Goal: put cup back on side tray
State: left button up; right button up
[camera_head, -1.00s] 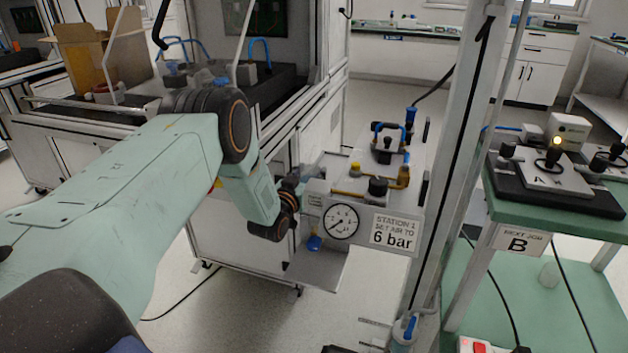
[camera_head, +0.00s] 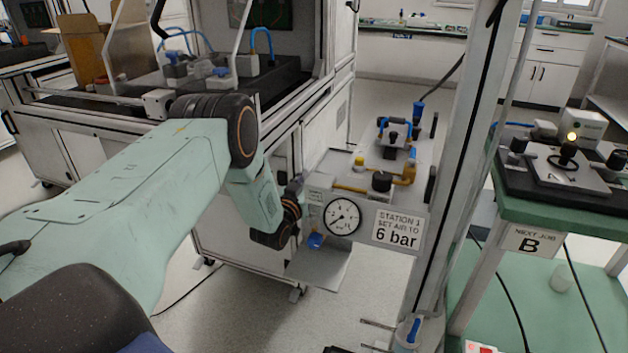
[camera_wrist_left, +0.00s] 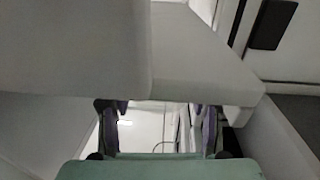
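A small pale cup-like thing (camera_head: 562,279) stands on the green lower shelf (camera_head: 540,315) at the right. A flat grey plate (camera_head: 325,268) juts out below the gauge panel; I cannot tell whether it is the side tray. My right gripper is not in view.
The gauge panel (camera_head: 398,230), reading "6 bar", stands close to my left wrist, with a blue part (camera_head: 315,241) beneath it. A grey upright post (camera_head: 450,170) stands right of it. The green bench (camera_head: 560,212) at right bears a black fixture. Floor is clear at lower middle.

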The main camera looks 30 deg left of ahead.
pick_arm(q)
jog(key=o, duration=0.3)
jog(key=shift+o, duration=0.6)
jog(key=shift+r, duration=0.1)
jog(key=shift+w, duration=0.1)
jog(key=shift+r+p, duration=0.2)
jog(key=shift+p, duration=0.2)
jog(key=s, duration=0.2)
jog(key=s+p, duration=0.1)
jog(key=s, duration=0.1)
jog(key=s+p, duration=0.1)
jog(key=s, duration=0.1)
jog(key=shift+d, duration=0.4)
jog(key=shift+s+d+p, duration=0.15)
jog(key=shift+s+p, duration=0.25)
jog(key=shift+s, duration=0.4)
